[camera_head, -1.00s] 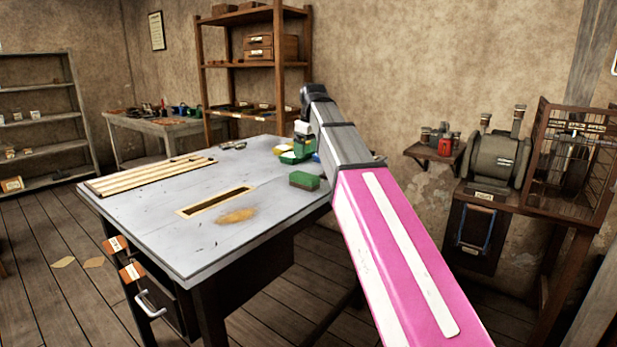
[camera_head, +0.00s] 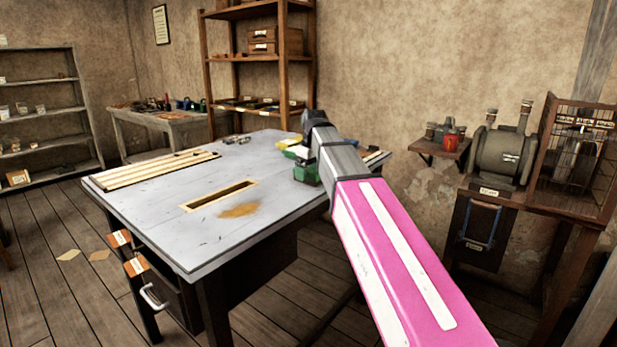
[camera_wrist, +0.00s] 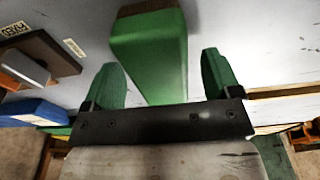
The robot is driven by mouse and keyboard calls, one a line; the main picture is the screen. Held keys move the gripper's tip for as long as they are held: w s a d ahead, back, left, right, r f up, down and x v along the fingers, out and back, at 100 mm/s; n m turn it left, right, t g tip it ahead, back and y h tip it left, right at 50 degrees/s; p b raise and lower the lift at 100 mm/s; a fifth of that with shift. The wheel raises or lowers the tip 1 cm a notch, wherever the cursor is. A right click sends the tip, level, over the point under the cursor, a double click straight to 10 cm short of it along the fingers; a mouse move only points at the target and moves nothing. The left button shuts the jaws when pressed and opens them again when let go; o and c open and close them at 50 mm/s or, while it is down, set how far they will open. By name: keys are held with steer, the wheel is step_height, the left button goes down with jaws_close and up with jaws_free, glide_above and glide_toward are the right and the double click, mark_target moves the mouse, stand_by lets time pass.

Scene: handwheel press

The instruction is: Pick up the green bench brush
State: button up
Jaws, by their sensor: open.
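The green bench brush (camera_wrist: 148,50) fills the upper middle of the wrist view. It is a green block with a brown strip (camera_wrist: 148,8) at its far end. My gripper (camera_wrist: 160,62) is open, with one green finger on either side of the brush's near part; gaps show between the fingers and the block. I cannot tell how far the fingers reach down beside it. In the head view the brush (camera_head: 305,177) lies near the table's right edge, partly hidden by my gripper and arm.
The grey table (camera_head: 150,215) has a slot (camera_head: 220,195) and wooden strips (camera_head: 155,168). In the wrist view, a blue item (camera_wrist: 35,110) and a brown board (camera_wrist: 40,55) with a grey-and-orange piece lie to the left. The table's front is mostly clear.

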steer(key=shift+f, duration=0.45)
steer(key=c, duration=1.1)
steer(key=shift+o, duration=0.2)
steer(key=shift+r, duration=0.1)
steer(key=shift+w+r, duration=0.1)
steer(key=shift+r, duration=0.35)
steer(key=r, duration=0.3)
steer(key=shift+w+a+r, duration=0.25)
steer(key=shift+a+r, duration=0.1)
steer(key=shift+a, duration=0.05)
steer(key=w+a+r, duration=0.3)
steer(key=a+r, duration=0.3)
steer(key=a, duration=0.4)
steer(key=shift+w+r, duration=0.15)
steer(key=shift+w, duration=0.25)
